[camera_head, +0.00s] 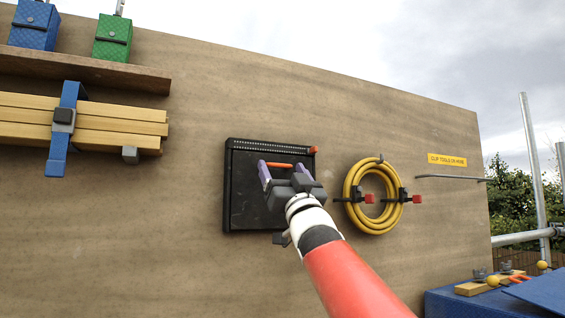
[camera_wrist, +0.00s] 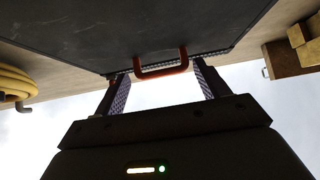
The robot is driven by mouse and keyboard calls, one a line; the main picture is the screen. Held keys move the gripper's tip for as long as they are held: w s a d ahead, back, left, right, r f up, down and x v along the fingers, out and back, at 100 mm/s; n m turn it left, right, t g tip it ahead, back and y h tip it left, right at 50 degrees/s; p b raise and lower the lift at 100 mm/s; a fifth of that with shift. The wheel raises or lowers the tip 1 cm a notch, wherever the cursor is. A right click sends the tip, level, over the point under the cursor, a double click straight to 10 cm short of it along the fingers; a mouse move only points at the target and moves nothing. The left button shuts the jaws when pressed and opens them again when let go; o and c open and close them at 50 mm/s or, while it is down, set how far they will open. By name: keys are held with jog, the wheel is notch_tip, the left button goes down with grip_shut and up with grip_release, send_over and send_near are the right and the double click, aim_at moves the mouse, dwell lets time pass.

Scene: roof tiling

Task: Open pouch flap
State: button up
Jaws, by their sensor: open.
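A black flat pouch (camera_head: 243,200) hangs on the plywood wall, with a ribbed strip along its top edge. An orange pull handle (camera_head: 279,165) crosses its upper part; it shows as a U-shaped loop in the wrist view (camera_wrist: 162,71). My gripper (camera_head: 283,171) is in front of the pouch. Its jaws are open, one finger toward each end of the handle, as the wrist view also shows (camera_wrist: 161,80). I cannot tell whether the fingers touch the handle. The flap lies flat against the pouch, and my gripper and wrist hide its lower right part.
A coiled yellow hose (camera_head: 349,190) hangs right of the pouch on clips. Strapped timber battens (camera_head: 100,130) and a shelf (camera_head: 120,75) with blue and green pouches are at left. A blue-topped bench (camera_head: 450,302) stands at lower right. Bare wall lies left of the pouch.

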jog(key=shift+w+a+r, duration=0.15)
jog(key=shift+w+r, duration=0.1)
